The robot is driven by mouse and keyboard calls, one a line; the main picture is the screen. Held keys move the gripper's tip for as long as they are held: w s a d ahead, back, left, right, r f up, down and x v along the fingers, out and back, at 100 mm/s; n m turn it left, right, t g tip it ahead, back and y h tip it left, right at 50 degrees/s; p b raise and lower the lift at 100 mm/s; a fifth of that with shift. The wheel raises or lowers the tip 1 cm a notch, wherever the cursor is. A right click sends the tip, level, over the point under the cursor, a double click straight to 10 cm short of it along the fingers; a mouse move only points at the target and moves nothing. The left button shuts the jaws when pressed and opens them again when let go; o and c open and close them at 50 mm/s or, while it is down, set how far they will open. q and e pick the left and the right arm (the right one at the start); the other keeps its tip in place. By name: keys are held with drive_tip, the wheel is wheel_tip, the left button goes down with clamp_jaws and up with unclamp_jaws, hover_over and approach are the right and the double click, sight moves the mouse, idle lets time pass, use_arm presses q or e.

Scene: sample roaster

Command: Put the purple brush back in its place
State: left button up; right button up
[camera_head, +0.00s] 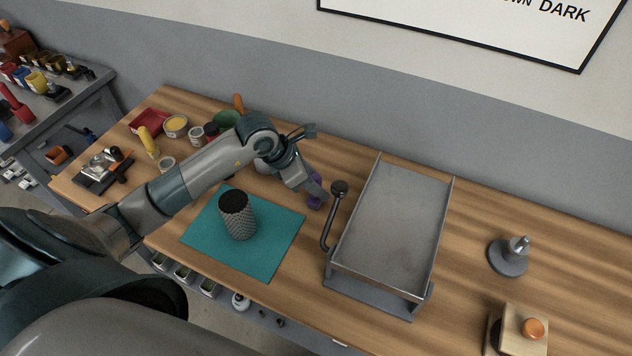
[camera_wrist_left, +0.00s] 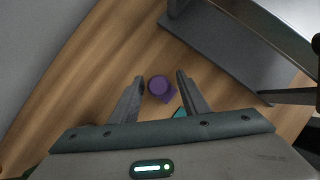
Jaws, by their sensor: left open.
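The purple brush (camera_head: 315,184) stands on the wooden bench between the teal mat and the metal tray, partly hidden by my left gripper. In the left wrist view the brush (camera_wrist_left: 159,86) shows as a round purple top with a purple part beside it. My left gripper (camera_head: 317,196) is open and reaches down over it. In the wrist view the fingers of my left gripper (camera_wrist_left: 160,79) are on either side of the brush, with gaps showing. My right gripper is not in view.
A dark-topped mesh cylinder (camera_head: 238,215) stands on the teal mat (camera_head: 273,250). The metal tray (camera_head: 398,215), with a dark-knobbed lever (camera_head: 331,222), is close on the right. Cans and tools crowd the back left. A round grey stand (camera_head: 508,260) is at right.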

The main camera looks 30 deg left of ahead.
use_arm(q)
drive_tip(key=shift+r, duration=0.15)
drive_tip(key=shift+a+r, duration=0.15)
drive_tip(key=b+v, duration=0.3)
drive_tip(key=v, duration=0.8)
drive_tip(key=shift+s+r, duration=0.2)
drive_tip(key=shift+s, duration=0.05)
